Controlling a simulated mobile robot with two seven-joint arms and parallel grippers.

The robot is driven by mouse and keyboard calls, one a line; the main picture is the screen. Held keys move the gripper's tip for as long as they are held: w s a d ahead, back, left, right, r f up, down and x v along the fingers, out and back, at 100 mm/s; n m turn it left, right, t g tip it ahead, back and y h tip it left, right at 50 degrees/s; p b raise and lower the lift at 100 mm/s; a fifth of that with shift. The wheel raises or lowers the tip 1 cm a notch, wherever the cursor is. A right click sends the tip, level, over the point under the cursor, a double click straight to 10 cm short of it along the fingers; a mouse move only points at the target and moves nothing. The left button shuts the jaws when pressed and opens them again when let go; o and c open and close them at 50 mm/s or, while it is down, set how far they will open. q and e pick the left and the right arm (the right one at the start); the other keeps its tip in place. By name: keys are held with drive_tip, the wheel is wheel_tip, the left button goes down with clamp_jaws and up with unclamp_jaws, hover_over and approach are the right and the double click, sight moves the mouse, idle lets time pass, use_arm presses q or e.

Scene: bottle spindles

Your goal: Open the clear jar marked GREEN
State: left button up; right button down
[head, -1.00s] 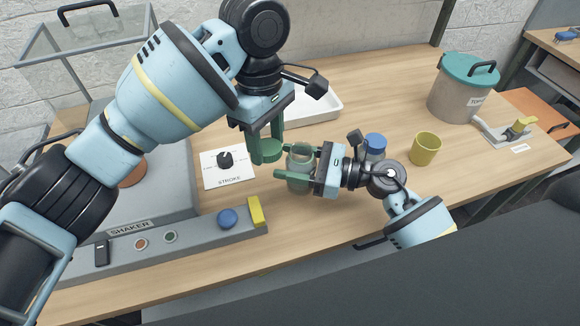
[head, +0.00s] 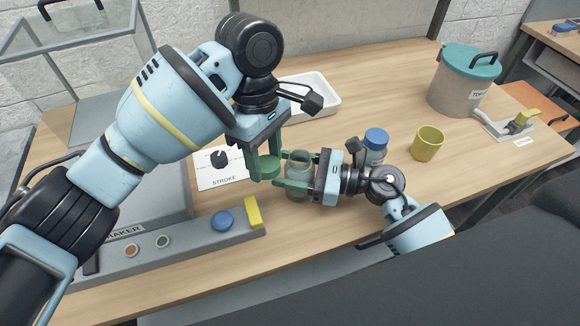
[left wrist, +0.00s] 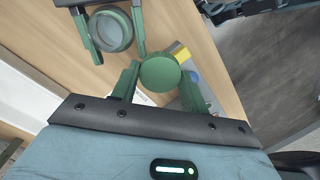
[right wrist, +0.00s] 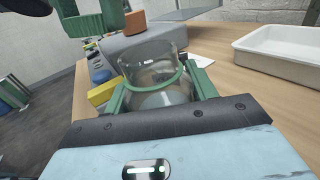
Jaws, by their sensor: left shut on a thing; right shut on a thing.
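A clear jar (head: 297,190) with an open mouth is held upright over the table in the head view. My right gripper (head: 290,169) is shut around its upper part from the right. The jar also shows in the right wrist view (right wrist: 158,72), with a green ring at its neck. A round green lid (head: 268,167) is off the jar, just left of its mouth. My left gripper (head: 264,174) is shut on the lid from above. In the left wrist view the lid (left wrist: 160,74) sits between the fingertips, apart from the jar (left wrist: 110,33). No GREEN marking is readable.
A blue-capped jar (head: 375,144) stands behind my right wrist, with a yellow cup (head: 428,144) to its right. A STROKE dial panel (head: 211,178) and the shaker's front panel (head: 190,232) lie left. A white tray (head: 318,105) is behind. The table front right of the jar is clear.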

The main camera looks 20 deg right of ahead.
sight(299, 176)
use_arm(q)
drive_tip(key=shift+f, duration=0.2)
use_arm(e)
drive_tip(key=shift+f, duration=0.1)
drive_tip(key=shift+c, duration=2.4)
unclamp_jaws()
use_arm(q)
drive_tip(key=shift+r, duration=0.1)
drive_tip(key=shift+r, duration=0.1)
use_arm(e)
drive_tip(key=shift+s+d, duration=0.1)
drive_tip(key=shift+d, duration=0.05)
drive_tip(key=b+v, duration=0.2)
drive_tip(key=v, duration=0.8)
drive_tip(key=shift+s+d, duration=0.1)
use_arm(q)
wheel_tip(299, 176, down, 6)
drive_tip(key=shift+s+f+g+b, duration=0.15)
drive_tip(key=shift+f+g+b, duration=0.1)
drive_tip(key=shift+g+b, duration=0.15)
use_arm(e)
drive_tip(key=shift+s+d, duration=0.35)
drive_tip(key=shift+d, duration=0.25)
